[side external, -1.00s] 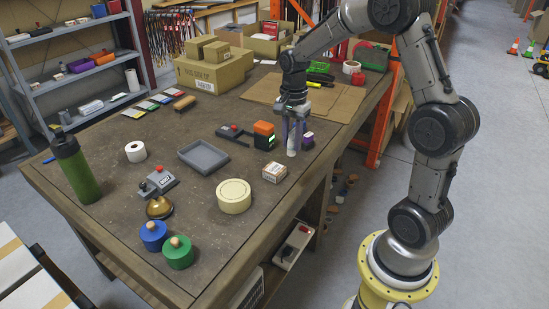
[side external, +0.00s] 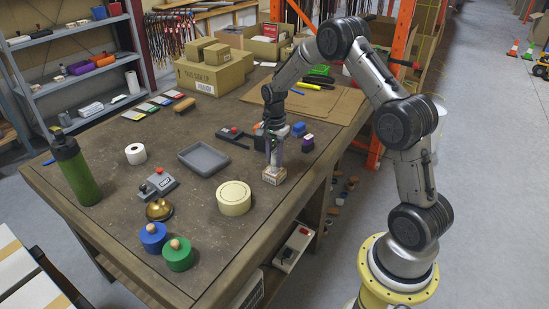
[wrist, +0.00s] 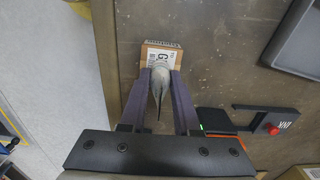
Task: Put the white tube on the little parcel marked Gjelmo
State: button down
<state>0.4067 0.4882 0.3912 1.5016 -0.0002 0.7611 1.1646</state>
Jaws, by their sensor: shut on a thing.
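The little parcel (side external: 274,177) is a small tan box with a white label near the table's right edge. In the wrist view the parcel (wrist: 149,54) shows printing with a large G; the full name is not readable. My gripper (side external: 274,158) points down over the parcel, shut on the white tube (wrist: 164,84). In the side view the tube is mostly hidden between the fingers, its lower end close above or at the parcel's top. I cannot tell whether they touch.
A grey tray (side external: 203,158) and a round cream tin (side external: 234,198) stand left of the parcel. A small block with a purple top (side external: 308,142) and a blue item (side external: 298,130) stand behind it. The table edge is close on the right.

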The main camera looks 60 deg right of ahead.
jog(key=c, duration=0.6)
grip_release()
jog(key=shift+f, duration=0.1)
jog(key=shift+c, duration=0.2)
